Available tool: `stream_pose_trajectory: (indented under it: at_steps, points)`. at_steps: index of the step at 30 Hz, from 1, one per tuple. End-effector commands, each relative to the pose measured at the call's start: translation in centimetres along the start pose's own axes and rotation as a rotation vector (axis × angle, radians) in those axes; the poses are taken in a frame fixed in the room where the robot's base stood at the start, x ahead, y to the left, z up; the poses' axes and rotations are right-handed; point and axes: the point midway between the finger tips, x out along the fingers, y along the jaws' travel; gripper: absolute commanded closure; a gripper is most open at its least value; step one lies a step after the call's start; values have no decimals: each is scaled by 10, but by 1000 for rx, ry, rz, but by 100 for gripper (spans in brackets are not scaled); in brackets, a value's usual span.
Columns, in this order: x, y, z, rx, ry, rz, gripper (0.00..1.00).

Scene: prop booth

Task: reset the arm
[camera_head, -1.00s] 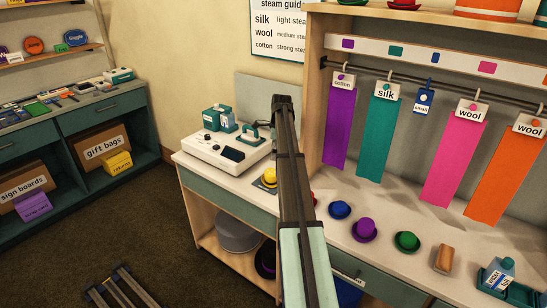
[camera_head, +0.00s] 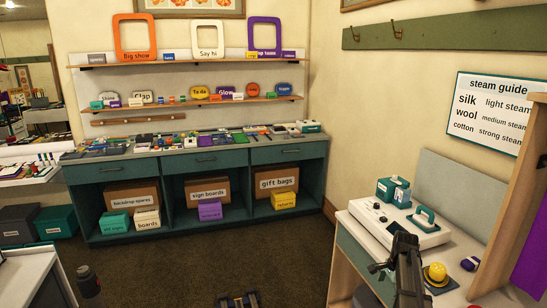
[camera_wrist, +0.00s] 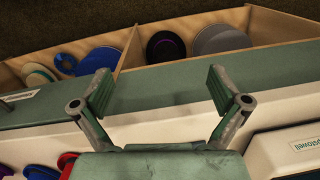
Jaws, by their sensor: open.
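My gripper (camera_wrist: 160,92) is open in the wrist view, its two fingers spread wide with nothing between them. It is over the front edge of the white-topped counter (camera_wrist: 150,130), which has a green front. In the head view, my arm rises from the bottom at the lower right, in front of this counter and beside the yellow hat (camera_head: 437,272). The gripper's fingers are hard to make out there.
A white steamer unit (camera_head: 400,222) stands on the counter, and its labelled edge shows in the wrist view. Below the counter is an open shelf with hats, including a black one (camera_wrist: 165,48). Several hats lie at the wrist view's lower left. Dark floor (camera_head: 200,270) is mostly clear.

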Motion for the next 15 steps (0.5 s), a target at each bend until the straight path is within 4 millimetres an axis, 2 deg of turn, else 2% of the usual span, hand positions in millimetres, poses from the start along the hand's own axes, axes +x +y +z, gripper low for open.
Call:
stream_pose_trajectory:
  at_steps: [1,6,9,15]
  points:
    - [20,21,39,-117,1,10,2]
    - [70,67,132,-529,12,29,2]
    - [93,98,178,-761,16,43,2]
    - [120,154,242,-1136,20,61,2]
